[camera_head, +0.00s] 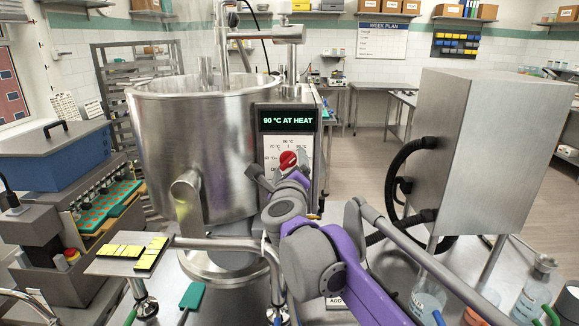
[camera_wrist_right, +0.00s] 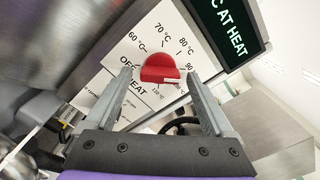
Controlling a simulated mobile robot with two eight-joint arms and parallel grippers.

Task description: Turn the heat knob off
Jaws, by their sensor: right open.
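The red heat knob (camera_head: 288,160) sits on a white dial plate on the front of the steel kettle's (camera_head: 195,140) control box. Above it a dark display (camera_head: 288,120) reads "90 °C AT HEAT" in green. In the right wrist view the red knob (camera_wrist_right: 161,70) shows between and beyond my fingertips, with printed temperatures around it and "OFF" and "HEAT" below left. I cannot read its exact setting. My right gripper (camera_head: 279,178) is open just in front of the dial; its fingers (camera_wrist_right: 158,78) straddle the knob in the picture, and contact cannot be told. My left gripper is out of view.
A curved steel pipe (camera_head: 225,243) runs in front of the kettle, below my right arm. A steel cabinet (camera_head: 470,140) with black hoses stands at right. A blue-topped machine with a green mould tray (camera_head: 105,210) is at left. Beakers stand at lower right.

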